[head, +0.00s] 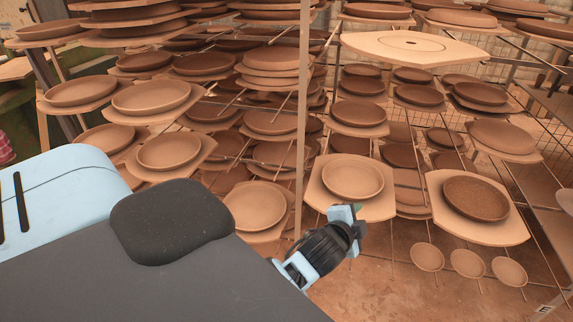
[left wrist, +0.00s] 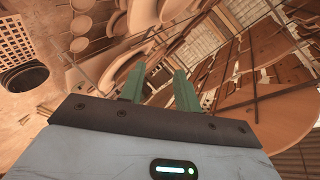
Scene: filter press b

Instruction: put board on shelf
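A bare, pale board (head: 375,45) with a small dark hole and curved edges lies flat on the upper right part of the rack. Below it, a board (head: 324,196) carries a round clay plate (head: 353,178), and another board (head: 450,222) to its right carries a darker plate (head: 476,197). My left gripper (head: 354,213) shows low in the middle of the head view, in front of the first plate-bearing board. In the left wrist view its two green fingers (left wrist: 158,88) stand apart with nothing held between them. My right gripper is out of view.
The rack's shelves hold many boards with plates. A thin upright post (head: 303,120) stands in front of the rack, left of the bare board. Several small round discs (head: 467,263) sit low at the right. Bare floor (head: 390,300) shows at the bottom.

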